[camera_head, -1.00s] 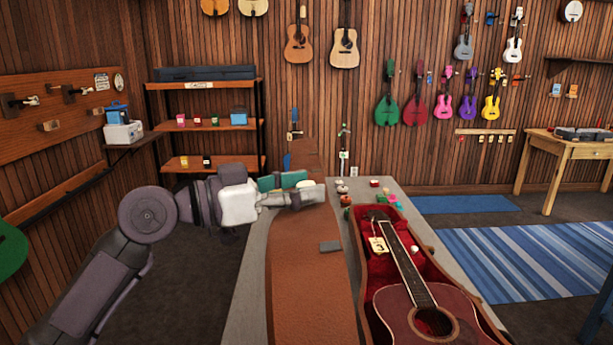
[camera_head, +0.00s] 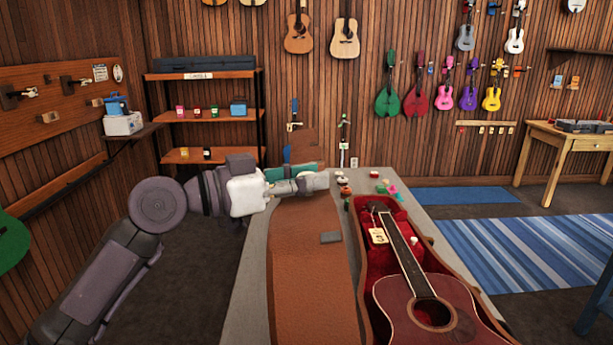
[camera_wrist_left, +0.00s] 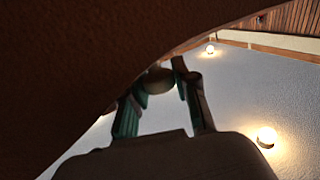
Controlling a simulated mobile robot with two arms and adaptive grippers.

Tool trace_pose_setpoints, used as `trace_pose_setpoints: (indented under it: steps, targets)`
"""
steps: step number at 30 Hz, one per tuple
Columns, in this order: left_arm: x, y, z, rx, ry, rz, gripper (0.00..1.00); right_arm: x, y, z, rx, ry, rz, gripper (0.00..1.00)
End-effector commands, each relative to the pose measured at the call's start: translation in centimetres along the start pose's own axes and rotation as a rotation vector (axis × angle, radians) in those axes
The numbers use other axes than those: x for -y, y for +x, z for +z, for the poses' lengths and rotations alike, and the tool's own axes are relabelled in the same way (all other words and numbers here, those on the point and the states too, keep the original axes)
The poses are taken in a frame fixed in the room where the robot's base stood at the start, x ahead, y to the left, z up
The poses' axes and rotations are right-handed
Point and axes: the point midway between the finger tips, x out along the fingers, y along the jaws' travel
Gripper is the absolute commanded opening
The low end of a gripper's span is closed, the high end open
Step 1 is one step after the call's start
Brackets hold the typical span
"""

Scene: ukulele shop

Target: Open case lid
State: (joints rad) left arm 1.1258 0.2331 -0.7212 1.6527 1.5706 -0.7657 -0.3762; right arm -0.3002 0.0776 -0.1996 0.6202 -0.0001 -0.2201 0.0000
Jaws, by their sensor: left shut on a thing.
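The guitar case (camera_head: 361,250) lies open on the grey table, lined in red, with a dark red guitar (camera_head: 430,305) in it. Its brown lid (camera_head: 310,285) is swung to the left of the case, its outside facing up toward my head. My left gripper (camera_head: 312,181) is at the far, narrow part of the lid, shut on it; the lid partly hides the contact. In the left wrist view the lid's dark underside (camera_wrist_left: 75,60) fills the upper left, and the gripper fingers (camera_wrist_left: 162,85) meet near its curved edge. My right gripper is not in view.
Small coloured items (camera_head: 388,190) lie on the table (camera_head: 245,290) past the case's far end. A shelf rack (camera_head: 205,115) stands at the back left. Instruments hang on the back wall. A striped rug (camera_head: 540,255) covers the floor to the right.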

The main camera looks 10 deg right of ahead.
Motion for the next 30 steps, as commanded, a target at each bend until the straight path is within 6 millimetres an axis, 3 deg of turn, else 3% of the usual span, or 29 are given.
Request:
trace_pose_setpoints:
  steps: [6,12,23,24,28,30]
  targets:
    - [-1.2,2.7,-1.5,0.071,0.029,0.004,0.0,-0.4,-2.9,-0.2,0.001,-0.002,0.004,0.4]
    - [-2.5,6.1,-1.5,0.164,0.067,0.002,0.0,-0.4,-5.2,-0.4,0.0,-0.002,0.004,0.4]
    - [-2.8,6.8,-1.0,0.182,0.075,0.0,0.0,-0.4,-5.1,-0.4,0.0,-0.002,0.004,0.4]
    - [-2.8,6.8,-1.0,0.182,0.075,0.0,0.31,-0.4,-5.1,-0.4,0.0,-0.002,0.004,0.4]
    - [-2.8,6.8,-1.0,0.182,0.076,0.0,0.52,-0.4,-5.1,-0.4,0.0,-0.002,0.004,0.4]
    - [-2.8,6.8,-1.0,0.182,0.076,0.0,0.53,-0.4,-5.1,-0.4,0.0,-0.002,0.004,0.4]
